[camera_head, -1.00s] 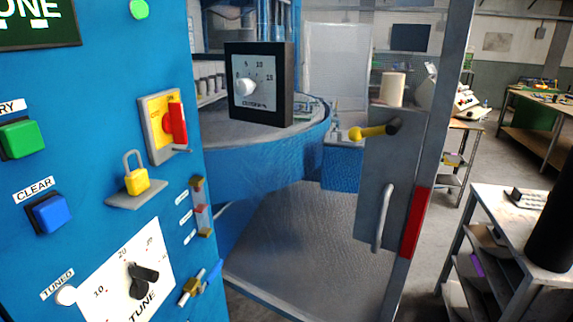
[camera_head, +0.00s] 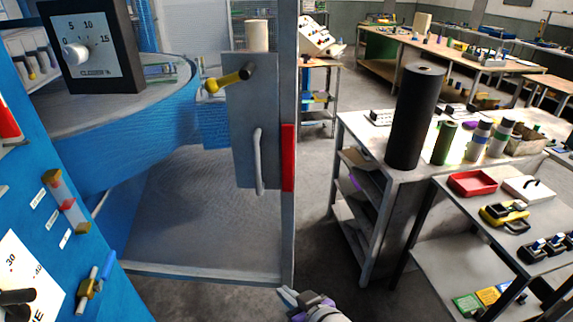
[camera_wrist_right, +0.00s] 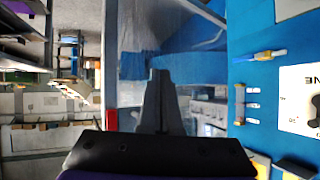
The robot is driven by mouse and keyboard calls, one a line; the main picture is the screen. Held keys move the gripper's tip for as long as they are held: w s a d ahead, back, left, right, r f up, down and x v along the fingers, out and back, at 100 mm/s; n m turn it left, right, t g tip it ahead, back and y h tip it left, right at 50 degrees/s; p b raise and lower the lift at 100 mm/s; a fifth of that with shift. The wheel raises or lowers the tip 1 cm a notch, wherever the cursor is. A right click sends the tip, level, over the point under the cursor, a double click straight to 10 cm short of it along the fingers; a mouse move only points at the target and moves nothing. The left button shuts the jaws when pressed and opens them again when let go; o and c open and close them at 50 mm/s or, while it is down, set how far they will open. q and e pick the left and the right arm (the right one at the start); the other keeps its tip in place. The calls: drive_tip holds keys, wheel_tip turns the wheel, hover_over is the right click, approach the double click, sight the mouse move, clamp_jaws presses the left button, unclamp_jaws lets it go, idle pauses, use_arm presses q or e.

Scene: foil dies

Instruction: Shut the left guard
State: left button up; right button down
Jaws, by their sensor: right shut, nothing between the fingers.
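The left guard is a see-through panel in a grey frame (camera_head: 289,90), standing out from the blue machine at an angle, apparently open. Its grey plate (camera_head: 250,110) carries an upright handle (camera_head: 259,160) and a yellow-tipped lever (camera_head: 228,81). A red strip (camera_head: 288,157) marks the free edge. My right gripper (camera_head: 288,295) shows at the bottom of the head view, below the guard's lower corner and apart from the handle. In the right wrist view the right gripper (camera_wrist_right: 160,75) is shut and empty, with the guard's frame (camera_wrist_right: 180,12) beyond it. My left gripper is out of view.
The blue control panel (camera_head: 50,225) stands at the left, with a dial box (camera_head: 93,42) behind it. To the right, a grey bench (camera_head: 365,150) bears a black cylinder (camera_head: 415,115) and bottles. Bare floor (camera_head: 325,235) lies between guard and bench.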

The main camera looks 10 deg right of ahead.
sight(294, 162)
drive_tip(key=w+r+m+t+h+p, duration=0.15)
drive_tip(key=w+r+t, duration=0.25)
drive_tip(key=r, duration=0.4)
drive_tip(key=w+r+m+t+h+b, duration=0.1)
drive_tip(key=w+r+m+t+h, duration=0.15)
drive_tip(key=w+r, duration=0.4)
drive_tip(key=w+d+h, duration=0.1)
drive_tip(key=w+d, duration=0.1)
drive_tip(key=w, duration=0.2)
drive_tip(key=w+d+r+m+h+p, duration=0.1)
drive_tip(key=w+d+h, duration=0.1)
drive_tip(key=w, duration=0.2)
drive_tip(key=w+d+m+h+p, duration=0.1)
drive_tip(key=w+d+h, duration=0.1)
drive_tip(key=w, duration=0.2)
drive_tip(key=shift+d+r, duration=0.15)
drive_tip(key=shift+r, duration=0.05)
